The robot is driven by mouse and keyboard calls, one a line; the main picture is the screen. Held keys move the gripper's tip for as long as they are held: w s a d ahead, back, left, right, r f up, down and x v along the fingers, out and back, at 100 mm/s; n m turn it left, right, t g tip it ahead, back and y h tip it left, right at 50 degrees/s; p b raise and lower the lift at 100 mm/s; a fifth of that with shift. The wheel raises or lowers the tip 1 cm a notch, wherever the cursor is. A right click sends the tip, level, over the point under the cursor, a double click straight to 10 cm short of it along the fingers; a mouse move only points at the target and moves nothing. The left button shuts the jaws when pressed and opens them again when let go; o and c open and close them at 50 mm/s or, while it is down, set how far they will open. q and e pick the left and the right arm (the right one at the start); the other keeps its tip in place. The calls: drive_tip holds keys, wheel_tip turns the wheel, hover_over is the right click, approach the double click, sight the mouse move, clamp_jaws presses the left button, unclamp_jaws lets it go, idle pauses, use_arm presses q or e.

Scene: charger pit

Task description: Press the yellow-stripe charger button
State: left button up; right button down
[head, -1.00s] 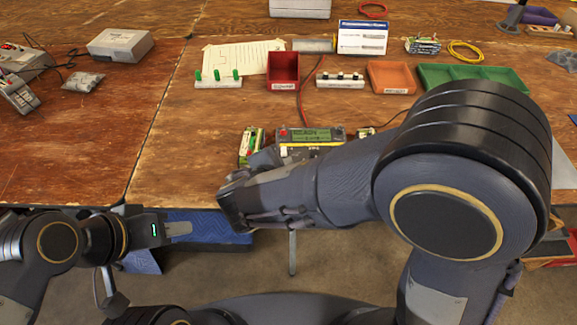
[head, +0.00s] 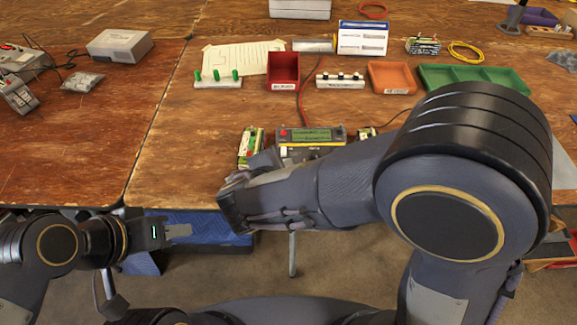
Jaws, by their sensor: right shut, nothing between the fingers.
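A dark charger (head: 338,133) with a greenish screen (head: 312,134) stands near the table's front edge. My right gripper (head: 264,159) is shut and empty, just in front of the charger's lower left. I cannot tell whether it touches the charger. My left gripper (head: 179,231) is low at the left, off the table's front edge; its jaw gap cannot be made out.
A green-and-white battery pack (head: 250,148) stands left of the charger, another (head: 366,133) to its right. Behind are a red bin (head: 284,70), an orange tray (head: 391,77), a green tray (head: 473,78) and a white block with green pegs (head: 218,82).

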drive_tip(key=shift+s+r+p, duration=0.15)
drive_tip(key=shift+r+p, duration=0.35)
drive_tip(key=shift+r, duration=0.25)
drive_tip(key=shift+r, duration=0.1)
drive_tip(key=r+p, duration=0.1)
drive_tip(key=r, duration=0.1)
drive_tip(key=s+r+p, duration=0.1)
drive_tip(key=r+p, duration=0.1)
drive_tip(key=shift+r+p, duration=0.3)
drive_tip(key=shift+r, duration=0.05)
drive_tip(key=shift+w+d, duration=0.1)
idle(0.5)
